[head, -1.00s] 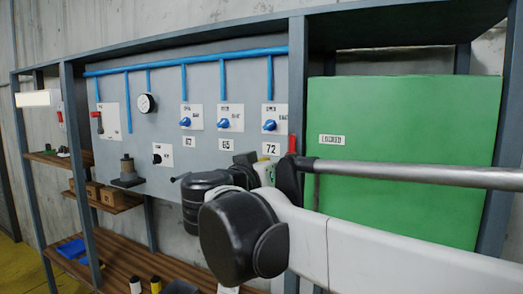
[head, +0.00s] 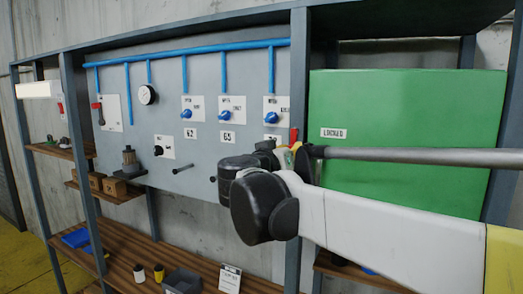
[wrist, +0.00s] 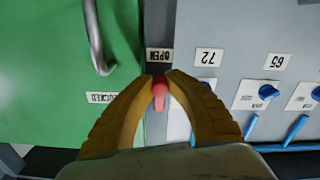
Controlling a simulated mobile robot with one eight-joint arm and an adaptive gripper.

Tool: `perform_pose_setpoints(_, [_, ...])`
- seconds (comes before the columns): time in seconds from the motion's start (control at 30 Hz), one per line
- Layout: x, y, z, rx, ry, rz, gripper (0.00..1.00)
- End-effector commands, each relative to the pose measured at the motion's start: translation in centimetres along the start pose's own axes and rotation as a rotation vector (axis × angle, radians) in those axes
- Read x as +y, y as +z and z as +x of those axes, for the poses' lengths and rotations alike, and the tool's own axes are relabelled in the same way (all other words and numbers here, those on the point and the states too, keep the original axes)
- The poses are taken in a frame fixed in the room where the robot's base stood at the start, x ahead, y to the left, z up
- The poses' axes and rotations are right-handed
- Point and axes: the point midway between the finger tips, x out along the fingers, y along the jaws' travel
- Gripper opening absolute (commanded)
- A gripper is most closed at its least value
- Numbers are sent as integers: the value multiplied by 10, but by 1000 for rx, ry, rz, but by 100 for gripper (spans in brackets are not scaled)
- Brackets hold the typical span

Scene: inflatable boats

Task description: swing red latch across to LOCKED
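The red latch (wrist: 160,92) sits on the grey post beside the green door (wrist: 40,70). In the wrist view it lies between the yellow fingertips of my gripper (wrist: 160,78), which close in on it from both sides and appear to touch it. An OPEN label (wrist: 158,56) is on the post near the fingertips. A LOCKED label (wrist: 102,97) is on the green door to the left. In the head view the red latch (head: 293,136) stands upright on the post, and my arm hides most of the gripper. The LOCKED label (head: 334,133) is to its right.
A grey handle (wrist: 97,40) stands out from the green door near my left finger. A panel (head: 190,85) with blue knobs and pipes is left of the post. Wooden shelves (head: 135,255) with small items are below it.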

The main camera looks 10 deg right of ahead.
Motion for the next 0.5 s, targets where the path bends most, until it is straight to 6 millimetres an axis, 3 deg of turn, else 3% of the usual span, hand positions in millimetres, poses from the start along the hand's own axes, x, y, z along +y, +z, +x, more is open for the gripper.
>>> perform_pose_setpoints(0.5, [4,2,0,-2,0,-86,0])
